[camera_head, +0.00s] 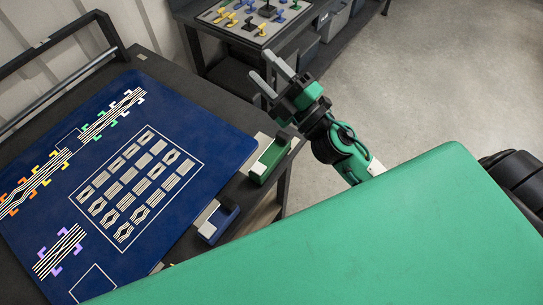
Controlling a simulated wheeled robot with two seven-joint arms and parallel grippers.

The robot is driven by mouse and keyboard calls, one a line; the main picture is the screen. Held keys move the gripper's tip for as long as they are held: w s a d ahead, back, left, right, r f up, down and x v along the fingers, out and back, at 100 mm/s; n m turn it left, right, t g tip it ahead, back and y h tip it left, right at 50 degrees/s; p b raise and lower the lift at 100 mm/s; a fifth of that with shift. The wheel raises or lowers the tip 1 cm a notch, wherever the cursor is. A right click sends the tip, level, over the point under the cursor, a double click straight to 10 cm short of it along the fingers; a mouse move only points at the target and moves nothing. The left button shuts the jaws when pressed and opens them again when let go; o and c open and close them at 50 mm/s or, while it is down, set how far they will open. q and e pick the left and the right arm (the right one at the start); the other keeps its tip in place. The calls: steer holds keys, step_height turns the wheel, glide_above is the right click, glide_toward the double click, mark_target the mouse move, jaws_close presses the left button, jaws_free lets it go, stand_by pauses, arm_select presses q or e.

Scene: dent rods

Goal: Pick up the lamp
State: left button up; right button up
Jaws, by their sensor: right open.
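I cannot make out a lamp for certain in the head view. My right gripper (267,71) is open and empty, with its two grey fingers apart. It is in the air beyond the right edge of the near table, between that table and the far one. My left gripper is not in view. My own green body covers the bottom right of the view and hides what lies below it.
The near table holds a blue mat (215,150) with striped pieces and coloured corner brackets. A green holder (270,158) and a blue holder (217,217) sit at its right edge. A far table bears a tray (228,31) of small coloured parts. Floor at right is clear.

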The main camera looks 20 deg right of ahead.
steer(key=s+a+n+g+y, duration=0.3)
steer(key=a+n+g+y, duration=0.5)
steer(key=n, duration=0.6)
steer(key=n+g+h, duration=0.8)
steer(key=g+h, duration=0.1)
steer(key=h, duration=0.6)
glide_toward(284, 135)
steer(key=p+x, duration=0.1)
steer(key=x, duration=0.1)
steer(key=p+x, duration=0.1)
steer(key=x, duration=0.1)
steer(key=shift+a, duration=0.4)
steer(key=shift+w+f+p, duration=0.15)
steer(key=shift+f+p, duration=0.35)
steer(key=shift+p, duration=0.25)
steer(key=p+x, duration=0.1)
steer(key=x, duration=0.2)
steer(key=shift+d+f, duration=0.15)
steer(key=shift+w+f+p, duration=0.2)
steer(key=shift+f+p, duration=0.1)
steer(key=shift+f, duration=0.2)
steer(key=shift+r, duration=0.1)
jaws_close()
